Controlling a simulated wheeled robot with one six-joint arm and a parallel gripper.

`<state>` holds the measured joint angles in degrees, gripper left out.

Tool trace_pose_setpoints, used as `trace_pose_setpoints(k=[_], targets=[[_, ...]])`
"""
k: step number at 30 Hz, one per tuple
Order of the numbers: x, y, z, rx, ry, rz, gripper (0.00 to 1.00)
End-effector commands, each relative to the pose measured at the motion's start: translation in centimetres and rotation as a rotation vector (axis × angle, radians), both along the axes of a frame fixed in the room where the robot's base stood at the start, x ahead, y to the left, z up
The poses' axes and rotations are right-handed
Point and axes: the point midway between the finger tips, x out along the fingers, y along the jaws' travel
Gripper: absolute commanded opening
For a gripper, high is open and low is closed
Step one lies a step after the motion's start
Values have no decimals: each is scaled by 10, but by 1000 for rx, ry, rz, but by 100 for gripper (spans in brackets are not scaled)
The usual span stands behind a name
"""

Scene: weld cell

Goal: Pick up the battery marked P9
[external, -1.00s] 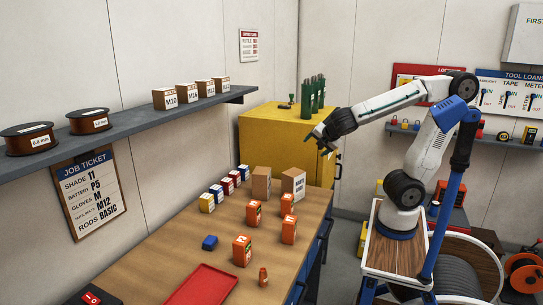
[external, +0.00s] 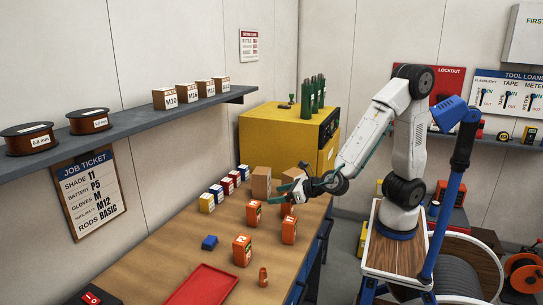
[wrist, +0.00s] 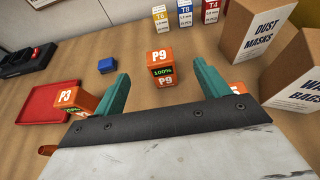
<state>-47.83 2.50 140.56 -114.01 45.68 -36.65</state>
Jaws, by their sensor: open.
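The battery marked P9 (wrist: 163,68) is an orange block with a green "100%" display, upright on the workbench. In the external view it appears to be the orange battery (external: 253,213) nearest the row of small boxes. My gripper (wrist: 161,72) is open and empty. In the wrist view P9 shows between its fingers, but further out, with no visible contact. In the external view my gripper (external: 285,191) is above the bench, to the right of P9.
Battery P3 (wrist: 68,102) is by the left finger; another battery (wrist: 237,86) is partly hidden by the right finger. Cartons (wrist: 255,38) stand at right. A blue block (wrist: 107,66) and red tray (wrist: 45,110) lie left. Small boxes (wrist: 185,17) line the back.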

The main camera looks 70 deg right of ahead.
Motion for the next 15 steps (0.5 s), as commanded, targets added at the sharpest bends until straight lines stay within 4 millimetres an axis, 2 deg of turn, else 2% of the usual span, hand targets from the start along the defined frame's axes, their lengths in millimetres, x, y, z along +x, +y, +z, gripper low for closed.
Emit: trace_pose_setpoints(k=[3, 7, 15], targets=[[0, 0, -22, -4, 3, -1, 75], [5, 0, -31, 1, 0, -3, 75], [48, 1, -49, 2, 1, -5, 75]])
